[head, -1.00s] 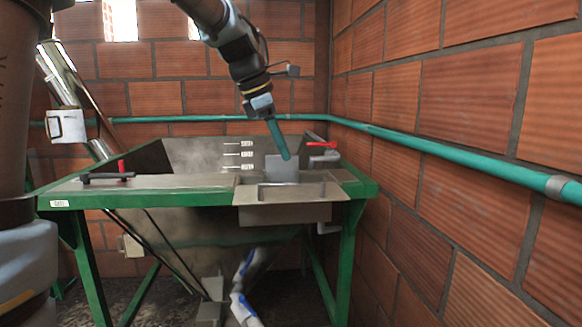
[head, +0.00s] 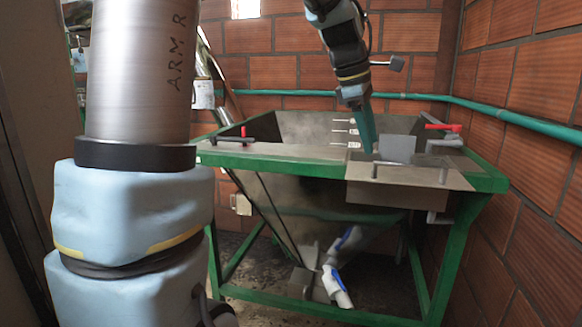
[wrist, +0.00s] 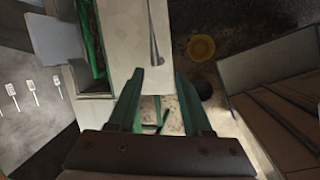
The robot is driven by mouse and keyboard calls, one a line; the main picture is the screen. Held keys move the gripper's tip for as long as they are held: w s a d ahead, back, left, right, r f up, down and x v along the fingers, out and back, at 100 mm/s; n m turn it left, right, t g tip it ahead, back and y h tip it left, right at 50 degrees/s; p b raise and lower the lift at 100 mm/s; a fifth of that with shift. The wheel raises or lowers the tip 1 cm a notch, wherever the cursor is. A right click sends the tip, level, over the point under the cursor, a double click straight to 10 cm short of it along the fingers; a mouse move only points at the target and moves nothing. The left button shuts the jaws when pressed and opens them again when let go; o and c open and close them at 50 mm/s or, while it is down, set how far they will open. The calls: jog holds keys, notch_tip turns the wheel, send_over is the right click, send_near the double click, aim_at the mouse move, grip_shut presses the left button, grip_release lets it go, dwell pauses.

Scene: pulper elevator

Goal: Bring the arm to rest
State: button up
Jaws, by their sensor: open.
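My gripper (head: 365,135) hangs from the arm with its teal fingers pointing down, above the right part of the green-framed steel hopper (head: 290,208). In the wrist view the two fingers (wrist: 158,88) stand apart with nothing held between them. A small grey plate (head: 397,149) stands upright just right of the fingertips in the head view. I cannot tell whether the fingers touch anything.
A metal tray (head: 395,196) juts from the hopper's front right. A red handle (head: 443,127) is at the right and a dark lever (head: 233,139) at the left. A teal pipe (head: 520,122) runs along the brick walls. White-blue pieces (head: 338,275) show beneath the hopper.

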jog(key=s+a+f+m+y, duration=0.1)
jog(key=s+a+f+m, duration=0.2)
jog(key=a+f, duration=0.4)
jog(key=s+a+f+m+y, duration=0.1)
jog(key=s+a+f+m, duration=0.2)
jog(key=a, duration=0.7)
jog(key=s+a+f+m+y, duration=0.1)
jog(key=s+a+f+m, duration=0.2)
jog(key=a+f+m, duration=0.3)
jog(key=a+f, duration=0.3)
jog(key=f, duration=0.1)
jog(key=shift+s+a+f+m+y, duration=0.15)
jog(key=shift+s+f+m+y, duration=0.15)
jog(key=shift+m+y, duration=0.1)
jog(key=shift+o, duration=0.3)
